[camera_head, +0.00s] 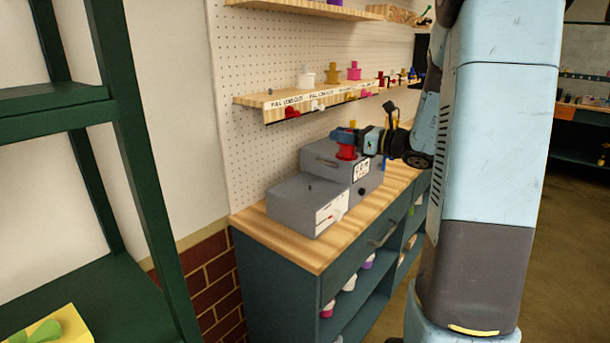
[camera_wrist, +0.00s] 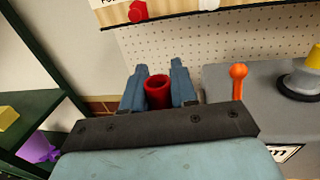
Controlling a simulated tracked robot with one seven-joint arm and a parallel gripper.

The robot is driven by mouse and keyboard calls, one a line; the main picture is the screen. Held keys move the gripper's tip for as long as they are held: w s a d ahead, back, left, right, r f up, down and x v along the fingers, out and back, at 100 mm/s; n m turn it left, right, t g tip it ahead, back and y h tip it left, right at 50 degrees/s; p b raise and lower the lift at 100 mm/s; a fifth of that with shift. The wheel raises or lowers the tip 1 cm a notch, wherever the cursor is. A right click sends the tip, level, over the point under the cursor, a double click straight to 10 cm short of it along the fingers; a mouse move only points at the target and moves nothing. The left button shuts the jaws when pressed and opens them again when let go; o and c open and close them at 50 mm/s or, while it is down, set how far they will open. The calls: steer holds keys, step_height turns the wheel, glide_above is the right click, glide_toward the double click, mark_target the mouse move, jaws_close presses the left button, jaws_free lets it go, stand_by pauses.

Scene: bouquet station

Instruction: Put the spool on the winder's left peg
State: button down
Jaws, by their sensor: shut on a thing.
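My gripper (camera_head: 346,137) is shut on the red spool (camera_head: 346,151), which hangs upright below its blue fingers. In the head view the spool overlaps the taller rear box of the grey winder (camera_head: 290,205); its exact height above it is unclear. A short dark peg (camera_head: 309,186) stands bare on the winder's lower, nearer box. In the wrist view the red spool (camera_wrist: 158,93) sits between both fingers, its open top showing.
A wall shelf (camera_head: 310,97) with several small spools runs behind the winder. The winder stands on a wooden worktop (camera_head: 320,250), whose near left end is bare. A green rack (camera_head: 130,150) stands at the left. Several spools sit in the cabinet shelves below.

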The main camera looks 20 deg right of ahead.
steer(key=shift+w+a+f, duration=1)
steer(key=shift+a+f, duration=0.45)
steer(key=shift+a, duration=0.1)
steer(key=shift+w+a+f, duration=0.95)
steer(key=shift+a+f, duration=0.5)
steer(key=shift+a, duration=0.05)
steer(key=shift+w+a+f, duration=1)
steer(key=shift+a+f, duration=0.45)
steer(key=shift+a, duration=0.1)
steer(key=shift+f, duration=1.5)
steer(key=shift+f, duration=0.1)
steer(key=c, duration=0.9)
jaws_free()
